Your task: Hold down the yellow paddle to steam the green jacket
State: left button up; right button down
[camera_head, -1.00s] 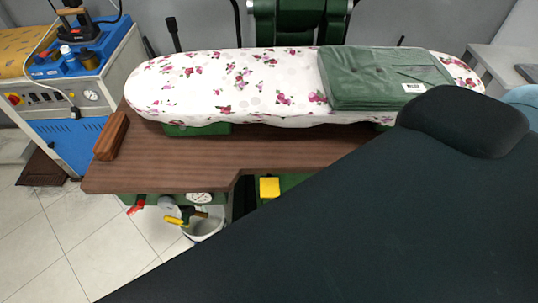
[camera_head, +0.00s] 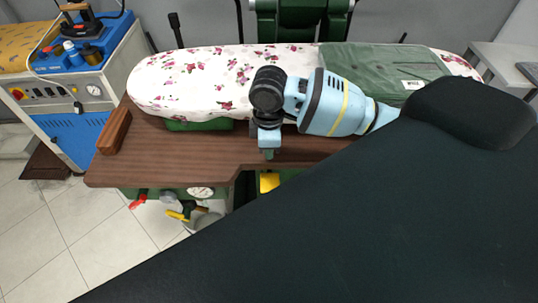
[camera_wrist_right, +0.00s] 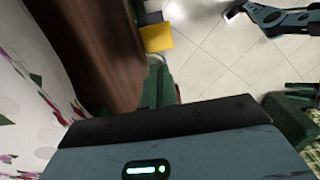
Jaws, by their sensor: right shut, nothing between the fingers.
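The yellow paddle (camera_head: 269,182) shows under the front edge of the brown worktop. It also shows at the top of the right wrist view (camera_wrist_right: 157,38). My right gripper (camera_head: 268,154) points down over the worktop, just behind the paddle. Its green fingers (camera_wrist_right: 157,85) are shut and empty, with a visible gap to the paddle in the wrist view. The folded green jacket (camera_head: 385,70) lies on the right part of the flowered ironing board (camera_head: 200,85), partly behind my right arm. My left gripper does not show in the head view.
The brown worktop (camera_head: 180,152) has a notched front edge by the paddle. A wooden block (camera_head: 114,131) lies at its left end. A blue steam unit with an iron (camera_head: 82,28) stands at the left. Red and yellow-handled valves (camera_head: 138,201) sit below the worktop.

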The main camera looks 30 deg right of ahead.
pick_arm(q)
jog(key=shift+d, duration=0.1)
pick_arm(e)
jog(key=shift+f, duration=0.15)
